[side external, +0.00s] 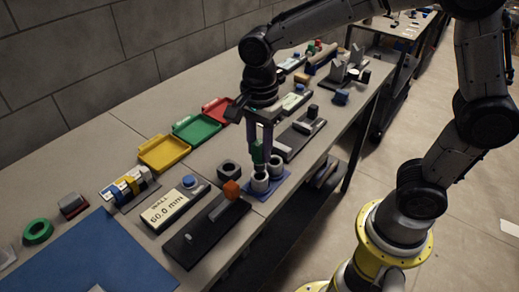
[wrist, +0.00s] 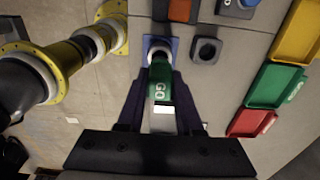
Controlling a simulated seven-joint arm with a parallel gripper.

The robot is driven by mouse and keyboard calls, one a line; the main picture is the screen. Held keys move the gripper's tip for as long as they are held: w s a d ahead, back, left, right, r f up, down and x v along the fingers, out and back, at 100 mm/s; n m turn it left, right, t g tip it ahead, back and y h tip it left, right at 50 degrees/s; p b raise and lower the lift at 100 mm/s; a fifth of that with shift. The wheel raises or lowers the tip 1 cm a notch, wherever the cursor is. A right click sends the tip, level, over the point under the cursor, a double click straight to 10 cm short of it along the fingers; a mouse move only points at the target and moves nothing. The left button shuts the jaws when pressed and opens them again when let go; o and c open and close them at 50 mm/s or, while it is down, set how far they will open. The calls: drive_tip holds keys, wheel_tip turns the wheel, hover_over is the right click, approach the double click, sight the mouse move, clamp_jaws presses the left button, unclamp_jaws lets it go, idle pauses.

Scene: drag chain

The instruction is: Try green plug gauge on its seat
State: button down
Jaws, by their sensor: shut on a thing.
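My gripper (side external: 259,146) is shut on the green plug gauge (side external: 257,153), and its two dark fingers stand either side of it. In the wrist view the gauge (wrist: 159,82) reads "GO" and points away from my gripper (wrist: 161,100). A pale grey ring (side external: 260,183) on a small blue mat (side external: 282,184) lies right below the gauge. The ring (wrist: 158,50) also shows at the gauge's far end in the wrist view. I cannot tell whether the tip has entered the bore. A second pale ring (side external: 275,167) stands just behind.
A dark hexagonal block (side external: 229,170) and an orange piece (side external: 231,190) on a black base stand close to the left. Yellow (side external: 164,153), green (side external: 197,128) and red (side external: 218,110) trays line the back. The table's front edge is near the mat.

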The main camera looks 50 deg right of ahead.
drive_tip(key=shift+r, duration=0.4)
drive_tip(key=d+r, duration=0.3)
drive_tip(key=d, duration=0.3)
drive_tip(key=shift+f, duration=0.1)
idle(0.3)
drive_tip(key=shift+f, duration=2.45)
drive_tip(key=shift+f, duration=1.1)
drive_tip(key=shift+r, duration=0.1)
idle(0.5)
